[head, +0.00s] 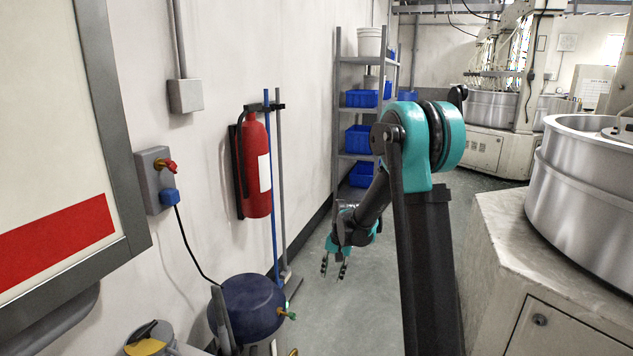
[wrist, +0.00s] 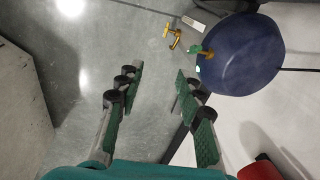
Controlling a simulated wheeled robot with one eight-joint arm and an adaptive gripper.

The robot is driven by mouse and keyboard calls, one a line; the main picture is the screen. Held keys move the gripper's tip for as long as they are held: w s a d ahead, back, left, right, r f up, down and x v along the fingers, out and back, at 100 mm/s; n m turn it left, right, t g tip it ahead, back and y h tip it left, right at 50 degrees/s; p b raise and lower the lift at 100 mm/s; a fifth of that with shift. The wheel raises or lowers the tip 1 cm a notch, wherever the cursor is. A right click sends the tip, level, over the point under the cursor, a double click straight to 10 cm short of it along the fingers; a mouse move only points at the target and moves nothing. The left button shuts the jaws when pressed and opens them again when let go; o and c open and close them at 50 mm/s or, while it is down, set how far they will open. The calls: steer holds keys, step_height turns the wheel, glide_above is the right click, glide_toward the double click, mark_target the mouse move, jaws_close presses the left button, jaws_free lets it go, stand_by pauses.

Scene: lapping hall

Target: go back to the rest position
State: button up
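My gripper (head: 333,268) hangs from my teal and black arm in the middle of the head view, pointing down over the grey floor. In the wrist view my gripper (wrist: 158,90) shows its two fingers well apart with bare floor between them. It is open and holds nothing. No part of it touches anything that I can see.
A dark blue tank (head: 248,308) stands by the left wall; it also shows in the wrist view (wrist: 240,58). A red fire extinguisher (head: 256,165) hangs on the wall. Shelves with blue bins (head: 361,98) stand behind. A machine with a metal drum (head: 575,185) is at right.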

steer(key=s+d+r+n+t, duration=0.1)
steer(key=s+d, duration=0.3)
steer(key=s, duration=0.5)
steer(key=s+d+r+n+t+h, duration=0.1)
steer(key=s+d, duration=0.4)
steer(key=s, duration=0.5)
steer(key=s+d+r+n+t, duration=0.1)
steer(key=s+d, duration=0.3)
steer(key=s, duration=0.5)
steer(key=shift+s+d+n+h, duration=0.3)
steer(key=shift+s, duration=0.05)
